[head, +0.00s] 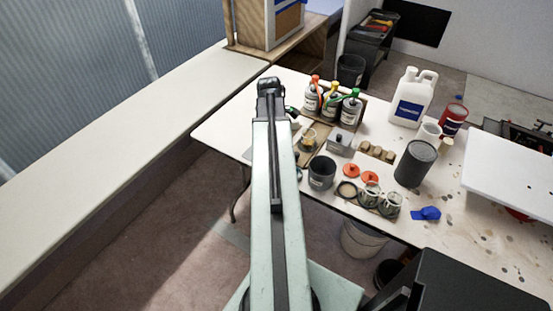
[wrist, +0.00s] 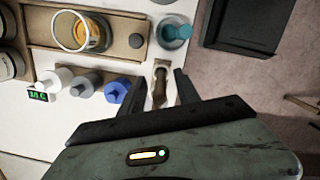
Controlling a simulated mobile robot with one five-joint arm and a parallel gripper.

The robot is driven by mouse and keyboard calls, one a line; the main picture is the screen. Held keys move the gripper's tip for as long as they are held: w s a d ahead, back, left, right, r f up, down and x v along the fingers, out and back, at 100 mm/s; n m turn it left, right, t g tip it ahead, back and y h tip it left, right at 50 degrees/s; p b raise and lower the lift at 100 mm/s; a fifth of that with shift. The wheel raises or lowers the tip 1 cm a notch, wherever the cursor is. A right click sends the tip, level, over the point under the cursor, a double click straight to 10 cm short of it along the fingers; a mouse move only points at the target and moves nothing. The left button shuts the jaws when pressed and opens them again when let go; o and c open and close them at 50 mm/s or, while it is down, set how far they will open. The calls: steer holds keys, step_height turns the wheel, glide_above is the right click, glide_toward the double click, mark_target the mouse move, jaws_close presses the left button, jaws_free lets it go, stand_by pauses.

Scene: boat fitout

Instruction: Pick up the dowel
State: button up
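My gripper (wrist: 160,82) is in the wrist view with its two dark fingers apart, pointing down towards the white table. Between the fingers is a small brown and pale wooden-looking piece (wrist: 159,86), which may be the dowel. The fingers stand on either side of it and I see no clear contact. In the head view my arm reaches over the left end of the table, and the fingers and this piece are hidden behind it.
A teal-topped container (wrist: 173,32) stands just beyond the fingers. A blue-capped item (wrist: 117,90) is close on the left. A cardboard tray (wrist: 85,57) holds an amber jar (wrist: 84,32). A dark grey cup (head: 321,171) and several bottles stand on the table (head: 222,127).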

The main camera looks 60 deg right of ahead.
steer(key=shift+f, duration=0.8)
steer(key=shift+r, duration=0.2)
jaws_close()
